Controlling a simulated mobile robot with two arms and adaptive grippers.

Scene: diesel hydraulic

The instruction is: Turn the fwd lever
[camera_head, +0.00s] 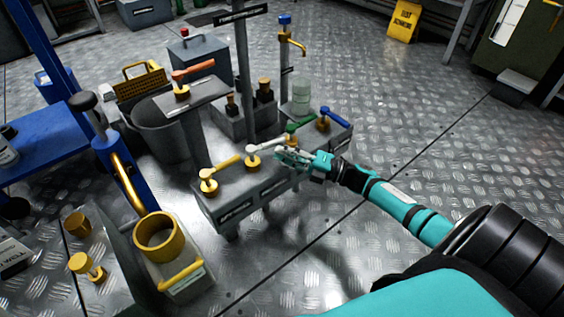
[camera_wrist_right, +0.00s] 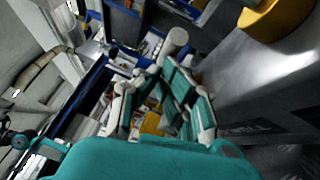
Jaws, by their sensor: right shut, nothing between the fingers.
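A grey box stand (camera_head: 265,189) carries a yellow lever (camera_head: 222,164), a white lever (camera_head: 268,147), a green lever (camera_head: 291,131) and a blue lever (camera_head: 333,117). Their labels are too small to read, so I cannot tell which is the fwd lever. My right gripper (camera_head: 291,156) is at the end of the white lever, shut with nothing held; whether they touch is unclear. It also shows in the right wrist view (camera_wrist_right: 162,100). There a pale cylindrical end (camera_wrist_right: 175,40), likely the white lever's, lies just beyond the fingers. My left gripper is not in view.
An orange lever (camera_head: 194,70) sits on a separate pedestal behind the stand. A glass jar (camera_head: 300,95) and a post with a yellow tap (camera_head: 292,43) stand close behind. A yellow ring (camera_head: 158,236) is at front left. The metal floor on the right is largely clear.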

